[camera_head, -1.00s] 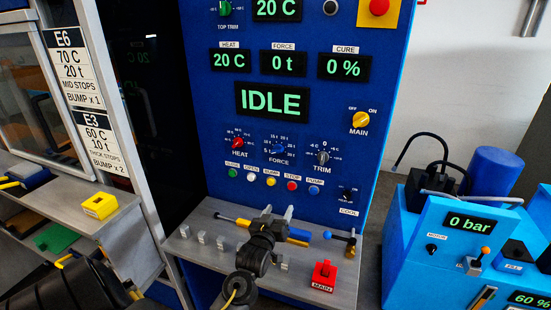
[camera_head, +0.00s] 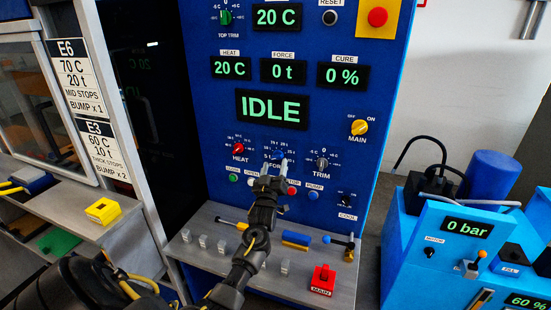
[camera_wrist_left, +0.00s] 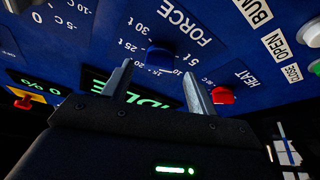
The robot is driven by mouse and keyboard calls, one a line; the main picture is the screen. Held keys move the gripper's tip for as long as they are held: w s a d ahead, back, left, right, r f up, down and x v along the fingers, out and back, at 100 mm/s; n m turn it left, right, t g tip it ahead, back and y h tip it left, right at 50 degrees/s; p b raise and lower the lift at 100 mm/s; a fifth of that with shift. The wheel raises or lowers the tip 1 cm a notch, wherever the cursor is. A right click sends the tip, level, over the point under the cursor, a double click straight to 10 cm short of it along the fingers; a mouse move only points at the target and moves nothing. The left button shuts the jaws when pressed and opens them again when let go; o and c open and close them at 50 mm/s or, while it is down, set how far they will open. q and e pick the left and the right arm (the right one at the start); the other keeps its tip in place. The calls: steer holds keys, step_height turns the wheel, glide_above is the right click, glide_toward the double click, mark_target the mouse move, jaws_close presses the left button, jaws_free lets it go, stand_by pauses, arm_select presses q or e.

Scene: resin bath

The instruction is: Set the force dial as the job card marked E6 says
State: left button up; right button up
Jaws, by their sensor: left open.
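The job card E6 (camera_head: 78,75) hangs on the pale frame at the left and reads 70 C, 20 t, MID STOPS, BUMP x 1. The blue force dial (camera_head: 278,155) is on the blue panel between the heat and trim dials. It also shows in the left wrist view (camera_wrist_left: 160,57), with its scale and FORCE label; its exact setting is unclear. My left gripper (camera_head: 275,164) points at the panel in front of the dial. Its fingers (camera_wrist_left: 158,70) are open, with the dial in line between them; I see no contact. The force display (camera_head: 283,71) reads 0 t.
A row of push buttons sits just below. The shelf (camera_head: 200,262) carries small blocks, a blue-and-yellow tool (camera_head: 296,240) and a red MAIN block (camera_head: 323,277).

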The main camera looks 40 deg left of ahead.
mark_target(277, 156)
arm_select(q)
steer(key=shift+p+x, duration=0.3)
steer(key=shift+x, duration=1.15)
steer(key=c, duration=1)
